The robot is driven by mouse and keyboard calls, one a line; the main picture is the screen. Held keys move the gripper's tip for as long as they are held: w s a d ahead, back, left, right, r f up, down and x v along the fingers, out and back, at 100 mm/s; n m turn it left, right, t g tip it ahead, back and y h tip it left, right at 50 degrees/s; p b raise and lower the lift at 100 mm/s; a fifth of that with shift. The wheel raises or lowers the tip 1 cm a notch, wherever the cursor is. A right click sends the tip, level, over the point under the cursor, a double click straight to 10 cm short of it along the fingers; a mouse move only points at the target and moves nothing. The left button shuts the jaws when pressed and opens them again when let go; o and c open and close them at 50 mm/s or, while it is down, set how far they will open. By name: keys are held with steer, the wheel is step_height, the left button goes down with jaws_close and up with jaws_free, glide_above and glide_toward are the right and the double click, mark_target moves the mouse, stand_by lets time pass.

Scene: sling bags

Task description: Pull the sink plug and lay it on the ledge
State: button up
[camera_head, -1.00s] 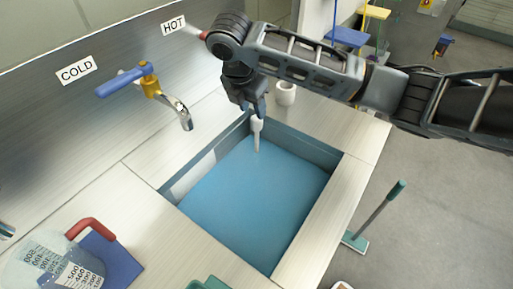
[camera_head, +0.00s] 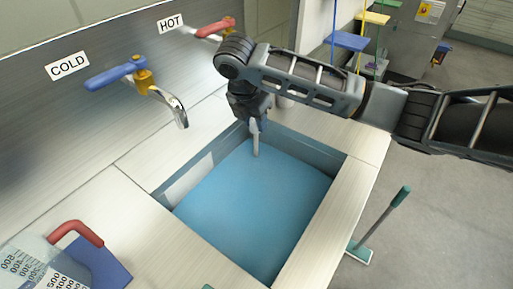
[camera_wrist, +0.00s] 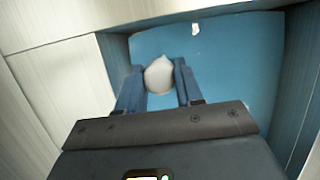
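The sink plug (camera_head: 255,143) is a slim white upright piece standing at the far end of the sink basin (camera_head: 318,158). Its lower end meets the blue surface in the basin. My gripper (camera_head: 254,124) is over the plug, pointing down, with its fingers at the plug's upper part. In the wrist view the plug's white rounded top (camera_wrist: 159,75) lies between the two blue fingers (camera_wrist: 159,87), with little or no gap on either side. I cannot tell whether they press on it. The pale ledge (camera_head: 348,205) runs around the basin and is bare on its right side.
A measuring jug (camera_head: 35,262) with a red handle stands front left. A teal-handled tool (camera_head: 382,222) stands right of the counter.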

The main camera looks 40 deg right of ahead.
steer(key=c, duration=0.4)
steer(key=shift+r+p, duration=2.35)
steer(key=shift+r, duration=0.4)
steer(key=shift+c, duration=0.2)
steer(key=shift+r+p, duration=0.95)
steer(key=shift+r, duration=1)
